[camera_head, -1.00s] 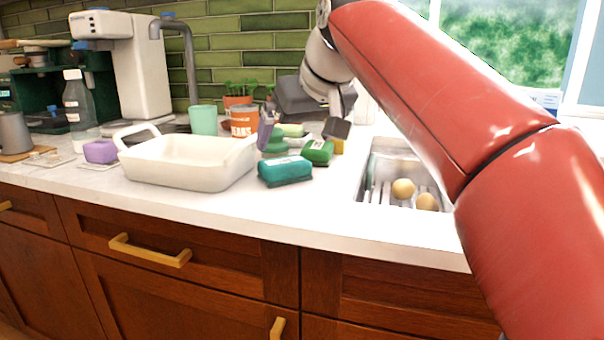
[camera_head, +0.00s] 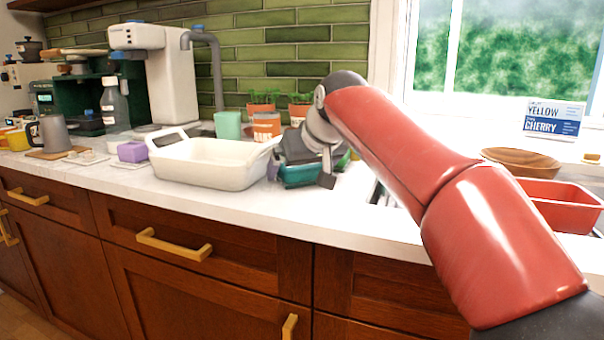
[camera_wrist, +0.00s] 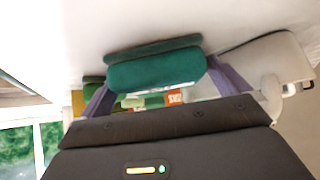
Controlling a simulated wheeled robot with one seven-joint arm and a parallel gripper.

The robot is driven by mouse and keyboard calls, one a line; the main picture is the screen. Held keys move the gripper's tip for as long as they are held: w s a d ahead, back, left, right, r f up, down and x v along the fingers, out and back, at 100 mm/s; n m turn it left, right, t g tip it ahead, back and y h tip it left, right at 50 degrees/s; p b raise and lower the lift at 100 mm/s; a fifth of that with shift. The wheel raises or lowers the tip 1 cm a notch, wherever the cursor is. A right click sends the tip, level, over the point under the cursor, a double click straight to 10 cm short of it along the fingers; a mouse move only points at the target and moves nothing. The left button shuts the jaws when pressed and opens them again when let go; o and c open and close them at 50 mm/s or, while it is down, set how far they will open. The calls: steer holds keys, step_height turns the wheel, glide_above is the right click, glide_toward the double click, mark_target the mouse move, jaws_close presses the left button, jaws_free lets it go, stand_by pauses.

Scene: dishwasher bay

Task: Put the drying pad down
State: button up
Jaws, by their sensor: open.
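A teal block (camera_head: 303,175) with a dark green side, likely the drying pad, appears to rest on the counter right of the white baking dish (camera_head: 205,168). My gripper (camera_head: 299,172) is low over it. In the wrist view the block (camera_wrist: 155,72) lies between the two spread purple-grey fingers of my gripper (camera_wrist: 160,78). I cannot tell whether either finger touches it. My gripper partly hides the block and the green items behind it in the head view.
Behind stand a mint cup (camera_head: 228,125) and an orange-and-white can (camera_head: 266,126). A red basin (camera_head: 560,203) and wooden bowl (camera_head: 521,161) are at the right. The counter's front strip (camera_head: 230,205) is clear. My arm hides most of the sink.

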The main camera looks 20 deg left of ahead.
steer(key=shift+c, duration=0.3)
steer(key=c, duration=0.9)
steer(key=shift+r, duration=0.2)
